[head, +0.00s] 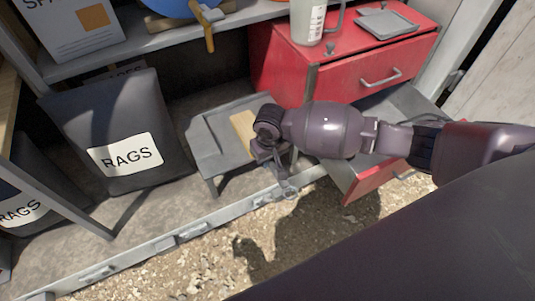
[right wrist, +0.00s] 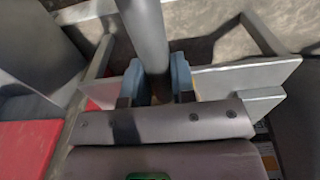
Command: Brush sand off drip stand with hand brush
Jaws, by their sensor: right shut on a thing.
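The drip stand (head: 203,135) is a low grey stand with short legs on the shelf floor, left of the red drawer unit. A flat tan patch (head: 243,124) shows on its top beside my gripper; I cannot tell whether it is sand or part of the brush. My right gripper (head: 272,160) is over the stand's right part and hides it. In the right wrist view, its blue-grey fingers are shut on a grey round handle (right wrist: 146,38), which I take for the hand brush. The bristles are hidden. My left gripper is not in view.
A dark rags bag (head: 110,125) stands left of the stand. The red drawer unit (head: 345,80) is at right, with a lower drawer (head: 372,182) pulled out near my arm. Gravel lies in front.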

